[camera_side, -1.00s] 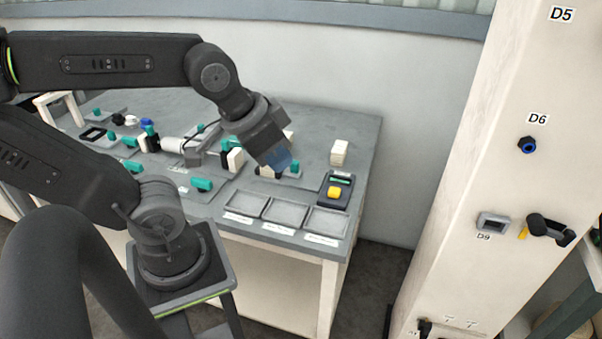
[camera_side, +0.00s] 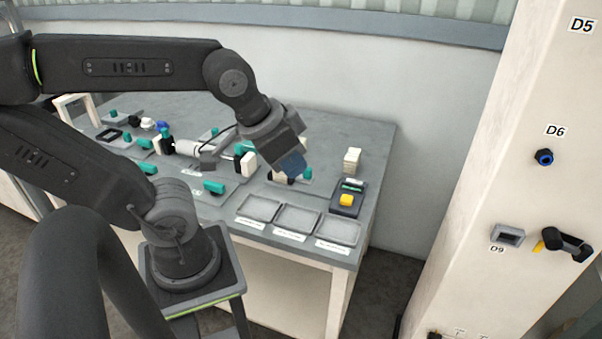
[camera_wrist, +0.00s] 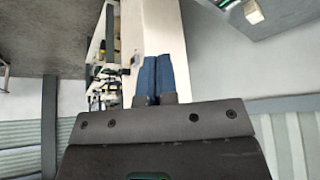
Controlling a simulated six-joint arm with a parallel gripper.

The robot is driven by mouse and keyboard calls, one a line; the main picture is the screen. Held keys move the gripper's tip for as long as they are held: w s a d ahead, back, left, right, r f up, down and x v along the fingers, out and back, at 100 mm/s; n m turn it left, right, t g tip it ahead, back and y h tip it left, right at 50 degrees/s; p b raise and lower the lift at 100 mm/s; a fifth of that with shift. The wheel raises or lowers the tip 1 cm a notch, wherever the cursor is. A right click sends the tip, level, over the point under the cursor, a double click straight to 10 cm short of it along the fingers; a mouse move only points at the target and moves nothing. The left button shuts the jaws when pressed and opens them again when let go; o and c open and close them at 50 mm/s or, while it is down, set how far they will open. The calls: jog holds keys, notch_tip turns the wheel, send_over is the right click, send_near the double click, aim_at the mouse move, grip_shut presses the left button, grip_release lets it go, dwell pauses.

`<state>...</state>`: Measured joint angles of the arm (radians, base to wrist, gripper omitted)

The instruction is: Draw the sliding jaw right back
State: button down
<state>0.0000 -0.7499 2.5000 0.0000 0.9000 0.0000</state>
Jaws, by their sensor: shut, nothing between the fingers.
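My gripper (camera_side: 293,166) hangs tilted over the right part of the grey bench (camera_side: 340,135), with its blue fingers shut and empty. In the wrist view the two blue fingers (camera_wrist: 156,78) lie side by side. The bench fixtures stand left of and below it: a black-and-white block pair (camera_side: 244,165), a white cylinder (camera_side: 190,147) and several teal handles, one of them (camera_side: 214,188) near the front. I cannot tell which part is the sliding jaw. My gripper partly hides a small fixture with a teal piece (camera_side: 307,173).
Three shallow grey trays (camera_side: 298,219) line the bench's front edge. A dark device with a yellow button (camera_side: 346,200) and a cream block (camera_side: 352,160) stand at the right. A tall pale cabinet (camera_side: 480,200) with a black handle (camera_side: 567,244) stands beyond a gap.

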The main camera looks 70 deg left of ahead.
jog(key=c, duration=1.8)
grip_release()
jog(key=shift+c, duration=0.2)
